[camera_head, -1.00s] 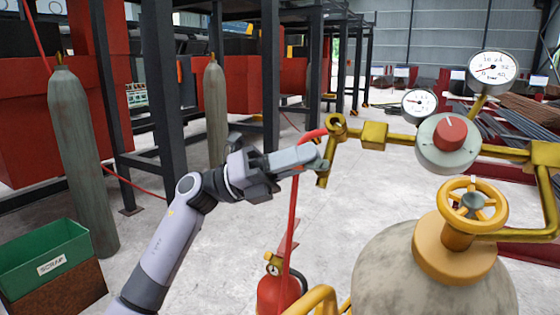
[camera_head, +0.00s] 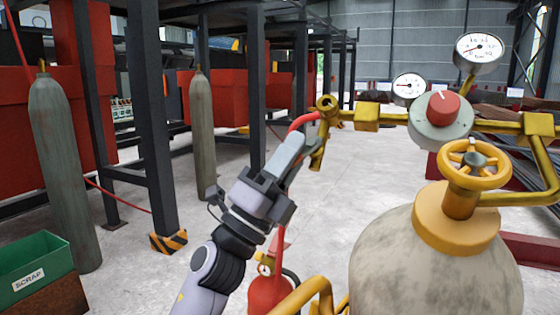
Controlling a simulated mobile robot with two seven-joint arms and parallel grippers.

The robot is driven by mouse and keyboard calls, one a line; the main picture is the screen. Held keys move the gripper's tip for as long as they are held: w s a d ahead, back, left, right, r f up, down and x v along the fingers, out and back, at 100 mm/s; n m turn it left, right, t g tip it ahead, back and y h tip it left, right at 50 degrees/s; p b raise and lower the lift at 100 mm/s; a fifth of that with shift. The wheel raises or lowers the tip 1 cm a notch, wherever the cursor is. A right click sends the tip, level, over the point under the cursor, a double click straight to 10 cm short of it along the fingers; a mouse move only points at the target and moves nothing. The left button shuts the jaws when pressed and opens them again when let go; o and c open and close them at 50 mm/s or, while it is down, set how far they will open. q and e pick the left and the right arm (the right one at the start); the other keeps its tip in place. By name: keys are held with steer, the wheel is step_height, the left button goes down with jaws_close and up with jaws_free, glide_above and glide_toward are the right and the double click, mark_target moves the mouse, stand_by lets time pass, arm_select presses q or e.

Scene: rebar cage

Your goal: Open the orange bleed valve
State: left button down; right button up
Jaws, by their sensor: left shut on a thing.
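A yellow-orange valve fitting (camera_head: 328,105) sits at the left end of the brass pipe, with a short lever (camera_head: 318,154) hanging down from it, slightly tilted. I take this as the bleed valve; its colour is close to the pipe's. My left gripper (camera_head: 309,148) reaches up from below left, its fingers shut on the lever. The exact contact is partly hidden by the fingers. A red hose (camera_head: 303,119) runs from the fitting down behind the gripper. My right gripper is not in view.
A yellow handwheel (camera_head: 474,164) tops the large grey tank (camera_head: 430,262). A red knob (camera_head: 443,107) and two gauges (camera_head: 479,50) sit on the pipe. A red extinguisher (camera_head: 268,292) stands below. Grey cylinders (camera_head: 62,165) and a green scrap bin (camera_head: 36,262) stand left.

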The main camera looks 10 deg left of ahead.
arm_select(q)
steer(key=shift+s+f+n+t+y, duration=0.1)
steer(key=shift+n+t+y, duration=0.7)
steer(key=shift+n+y, duration=0.1)
steer(key=c, duration=1.5)
jaws_free()
steer(key=b+v, duration=0.2)
steer(key=v, duration=0.5)
